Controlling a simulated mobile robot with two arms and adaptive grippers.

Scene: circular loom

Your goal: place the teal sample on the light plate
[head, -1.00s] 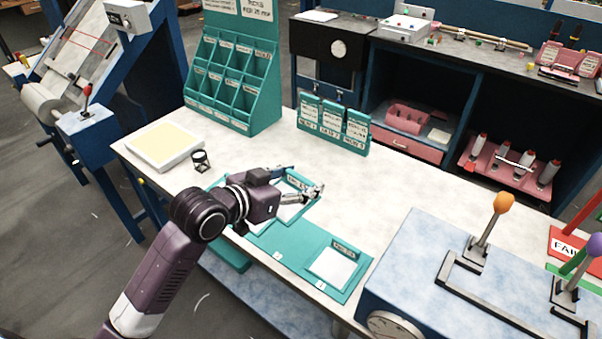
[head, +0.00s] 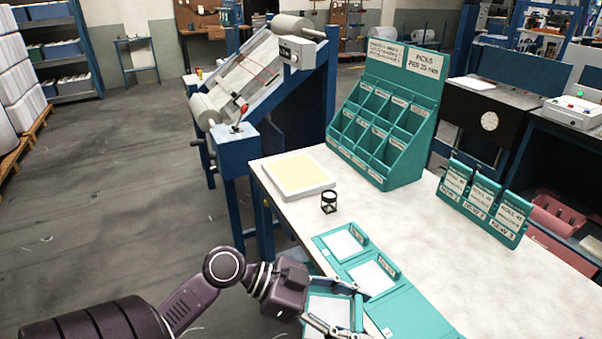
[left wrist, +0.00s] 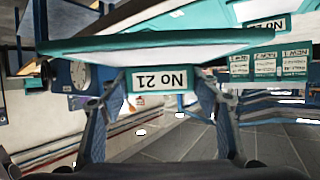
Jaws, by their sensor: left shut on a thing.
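The teal sample (head: 335,311) is a flat teal card with a pale patch. My left gripper (head: 356,313) is shut on it, at the near side of the table beside the teal board. In the left wrist view the sample (left wrist: 200,42) spans the space beyond the fingers, its "No 21" label upside down between the fingertips (left wrist: 157,92). The light plate (head: 299,174), a cream panel in a white frame, lies at the table's far left corner, apart from the gripper, with its top clear. My right gripper is not in view.
A small black magnifier stand (head: 329,202) stands just right of the light plate. The teal board (head: 408,312) bears two other pale-patched cards (head: 343,243). A teal pigeonhole rack (head: 390,125) and a teal card holder (head: 483,208) stand behind. The table's middle is clear.

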